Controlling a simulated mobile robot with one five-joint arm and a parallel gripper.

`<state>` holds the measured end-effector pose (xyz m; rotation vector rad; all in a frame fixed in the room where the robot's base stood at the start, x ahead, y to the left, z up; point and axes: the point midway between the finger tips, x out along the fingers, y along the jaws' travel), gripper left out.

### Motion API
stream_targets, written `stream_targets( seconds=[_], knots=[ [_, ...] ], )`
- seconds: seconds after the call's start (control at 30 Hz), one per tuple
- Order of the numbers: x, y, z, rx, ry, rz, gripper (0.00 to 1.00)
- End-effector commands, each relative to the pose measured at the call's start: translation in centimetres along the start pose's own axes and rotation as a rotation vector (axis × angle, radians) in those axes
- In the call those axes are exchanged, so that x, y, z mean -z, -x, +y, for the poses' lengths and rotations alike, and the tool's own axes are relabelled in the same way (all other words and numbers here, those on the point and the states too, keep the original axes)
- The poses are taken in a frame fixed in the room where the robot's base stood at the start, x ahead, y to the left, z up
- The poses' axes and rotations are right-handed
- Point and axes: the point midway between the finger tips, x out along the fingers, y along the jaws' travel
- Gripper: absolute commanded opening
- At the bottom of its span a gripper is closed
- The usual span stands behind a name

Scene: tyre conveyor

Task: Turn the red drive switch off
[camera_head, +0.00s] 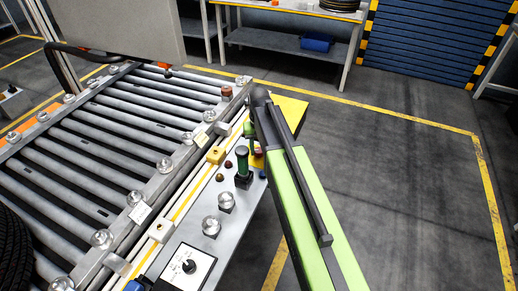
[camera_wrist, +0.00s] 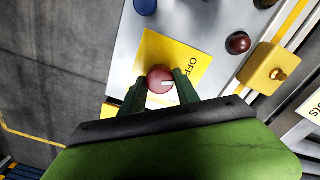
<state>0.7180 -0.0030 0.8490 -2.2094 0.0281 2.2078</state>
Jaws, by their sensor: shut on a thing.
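The red drive switch (camera_wrist: 159,80) is a round red knob with a pale pointer mark, on a yellow plate with the letters "OFF" visible. In the wrist view the pale mark points to the right, toward the side with "OFF"; the rest of the plate's lettering is hidden. My gripper (camera_wrist: 160,87) is shut on the knob, one dark green finger on each side. In the head view my green arm reaches over the far end of the grey control panel (camera_head: 190,232), and my gripper (camera_head: 256,152) is there, mostly hidden by the arm.
A green-topped black control (camera_head: 243,165), silver knobs (camera_head: 211,226) and a white dial plate (camera_head: 181,266) are on the panel. The roller conveyor (camera_head: 110,140) lies to the left. A yellow block (camera_wrist: 269,69) is near the switch. The floor at right is clear.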

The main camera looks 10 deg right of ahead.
Motion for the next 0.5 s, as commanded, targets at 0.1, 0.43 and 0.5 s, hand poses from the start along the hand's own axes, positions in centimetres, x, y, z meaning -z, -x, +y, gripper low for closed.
stream_targets(
  seconds=[0.1, 0.43, 0.5],
  knots=[
    [-0.11, -0.03, 0.02, -0.001, 0.098, -0.003, 0.0],
    [-0.13, -0.04, -0.01, 0.0, 0.305, -0.003, 0.0],
    [-0.13, -0.04, -0.01, 0.0, 0.333, -0.004, 0.0]
  ],
)
